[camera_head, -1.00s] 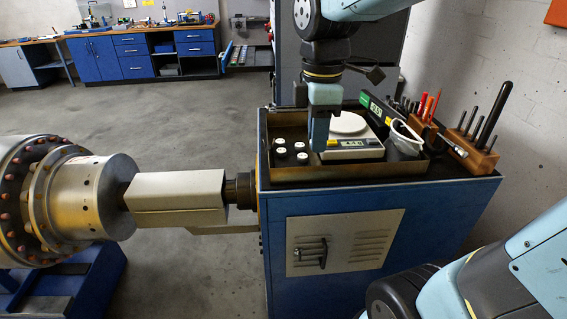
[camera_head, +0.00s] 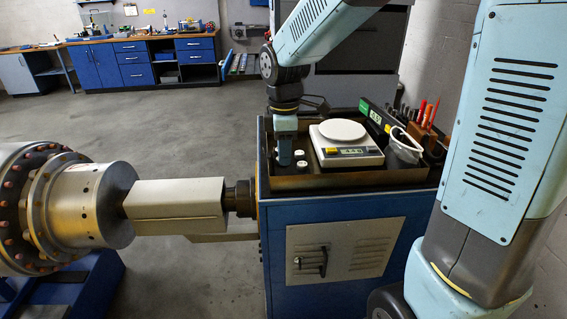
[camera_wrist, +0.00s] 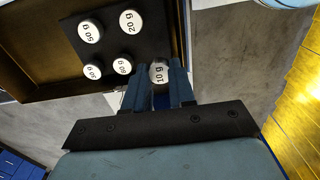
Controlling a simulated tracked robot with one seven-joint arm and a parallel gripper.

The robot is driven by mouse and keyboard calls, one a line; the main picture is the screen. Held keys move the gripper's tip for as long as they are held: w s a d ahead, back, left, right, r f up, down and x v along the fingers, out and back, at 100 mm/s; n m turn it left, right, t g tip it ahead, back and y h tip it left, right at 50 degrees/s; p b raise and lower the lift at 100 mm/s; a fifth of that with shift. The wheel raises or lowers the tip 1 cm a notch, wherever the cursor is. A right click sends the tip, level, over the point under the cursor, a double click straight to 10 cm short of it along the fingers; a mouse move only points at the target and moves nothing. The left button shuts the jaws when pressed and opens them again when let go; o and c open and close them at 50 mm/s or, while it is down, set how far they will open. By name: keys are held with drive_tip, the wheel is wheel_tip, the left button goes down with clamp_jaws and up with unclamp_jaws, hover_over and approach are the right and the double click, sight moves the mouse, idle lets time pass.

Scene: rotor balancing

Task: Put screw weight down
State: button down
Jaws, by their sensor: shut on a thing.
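My gripper (camera_head: 285,165) points down at the left end of the tray on the blue cabinet. In the wrist view my gripper (camera_wrist: 160,88) is shut on a small round weight (camera_wrist: 160,73) marked 10 g, held between the blue fingers. Several other white-topped weights, such as the 20 g weight (camera_wrist: 131,21), stand on a dark plate (camera_wrist: 107,47) beside the held one. In the head view two weights (camera_head: 300,159) show just right of my gripper, which hides the rest. I cannot tell whether the held weight touches anything below.
A scale (camera_head: 345,152) with a round white pan stands in the tray (camera_head: 370,179), right of the weights. A grey cup (camera_head: 404,148) and a wooden tool rack (camera_head: 428,140) stand farther right. The rotor (camera_head: 95,205) lies to the left of the cabinet.

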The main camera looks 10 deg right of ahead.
drive_tip(key=shift+w+a+f, duration=0.2)
drive_tip(key=shift+w+f, duration=0.2)
drive_tip(key=shift+f, duration=1.6)
drive_tip(key=c, duration=1.2)
unclamp_jaws()
